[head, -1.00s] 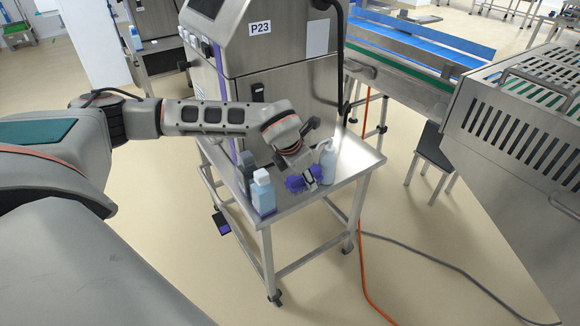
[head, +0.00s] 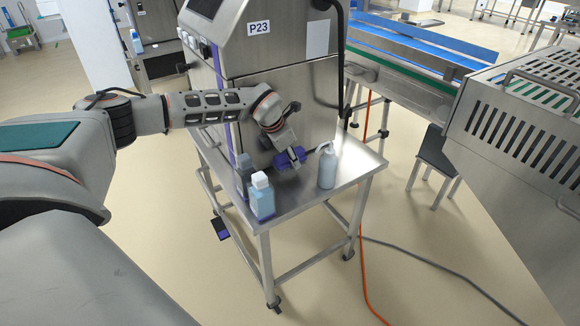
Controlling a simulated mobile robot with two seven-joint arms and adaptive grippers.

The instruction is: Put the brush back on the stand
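A purple brush (head: 285,161) is at the end of my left arm. My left gripper (head: 296,157) appears shut on it, with purple showing beside the light fingertips. The gripper and brush are over the back part of a small steel table (head: 299,193), close to the front of the machine. The brush looks raised off the tabletop, though the gap is hard to judge. The gripper hides part of the brush. I cannot make out a separate brush stand. My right gripper is not in view.
A grey-blue squeeze bottle (head: 327,168) stands right of the brush. A light-blue bottle with a white cap (head: 261,197) and a darker bottle (head: 244,173) stand to the left. The steel machine marked P23 (head: 290,90) rises behind. The table's front middle is clear.

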